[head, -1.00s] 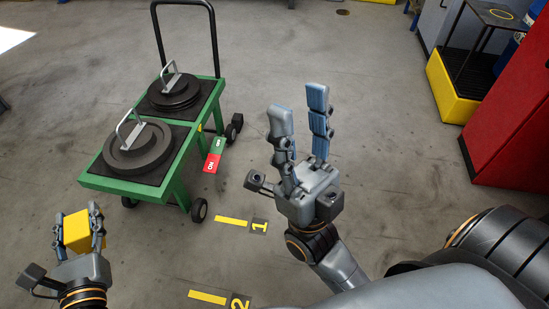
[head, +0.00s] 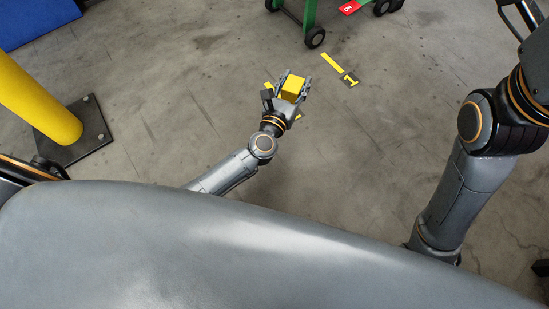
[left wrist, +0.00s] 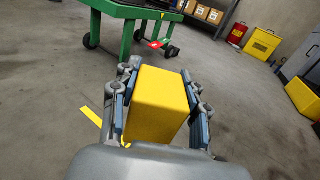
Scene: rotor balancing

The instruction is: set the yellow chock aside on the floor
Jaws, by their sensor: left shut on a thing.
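The yellow chock (head: 293,87) is a block between the fingers of my left gripper (head: 292,84), in the middle of the head view. In the left wrist view, the chock (left wrist: 158,105) fills the space between the blue-padded fingers (left wrist: 158,98), which press on its two sides. Open floor (head: 205,110) lies around the gripper. I cannot tell whether the chock's underside touches the floor, since it is hidden.
The green cart (head: 309,14) is beyond the gripper, with a wheel at the top edge; it also shows in the left wrist view (left wrist: 126,40). A yellow post (head: 35,95) on a dark plate stands left.

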